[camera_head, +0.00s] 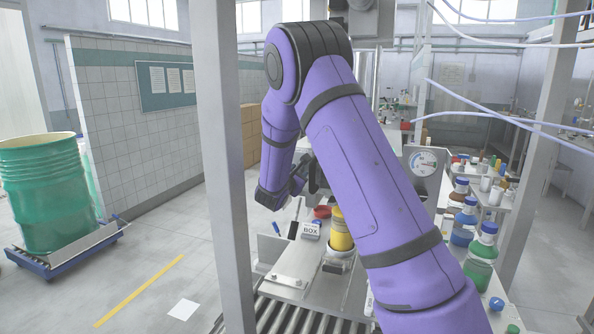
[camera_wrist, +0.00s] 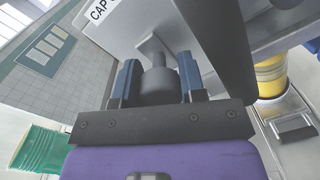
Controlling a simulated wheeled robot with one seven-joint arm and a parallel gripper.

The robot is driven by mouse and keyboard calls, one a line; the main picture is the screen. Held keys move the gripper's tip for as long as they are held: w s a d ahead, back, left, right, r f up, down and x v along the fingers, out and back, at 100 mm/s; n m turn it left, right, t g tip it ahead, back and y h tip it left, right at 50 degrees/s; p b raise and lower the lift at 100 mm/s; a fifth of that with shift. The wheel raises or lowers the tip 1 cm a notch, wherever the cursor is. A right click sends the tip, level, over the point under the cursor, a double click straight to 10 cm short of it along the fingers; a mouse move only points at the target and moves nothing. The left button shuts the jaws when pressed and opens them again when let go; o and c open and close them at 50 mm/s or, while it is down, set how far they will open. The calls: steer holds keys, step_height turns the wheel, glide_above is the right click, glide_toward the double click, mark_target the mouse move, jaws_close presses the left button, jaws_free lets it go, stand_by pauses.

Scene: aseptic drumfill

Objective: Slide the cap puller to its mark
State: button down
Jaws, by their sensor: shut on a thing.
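In the wrist view my gripper (camera_wrist: 158,80) has its two blue-grey fingers on either side of a dark grey round knob, which appears to be the cap puller (camera_wrist: 158,88), and is shut on it. The knob joins a light grey stem and plate just beyond the fingers. A white label with the letters "CAP" (camera_wrist: 100,10) is cut off at the top edge. In the head view my gripper (camera_head: 304,176) is small and dark above the workbench, partly behind my forearm, which hides the cap puller. I cannot make out the mark.
A "BOX" sign (camera_head: 311,230), a red lid (camera_head: 322,211) and a yellow container (camera_head: 340,232) stand on the bench below my gripper. A dial gauge (camera_head: 424,162) and several bottles stand right of my arm. A green drum (camera_head: 45,190) is far left. A pale post (camera_head: 222,160) rises left of my arm.

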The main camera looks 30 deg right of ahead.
steer(key=c, duration=1)
jaws_free()
steer(key=v, duration=1)
steer(key=shift+s+a, duration=0.2)
steer(key=shift+a, duration=0.15)
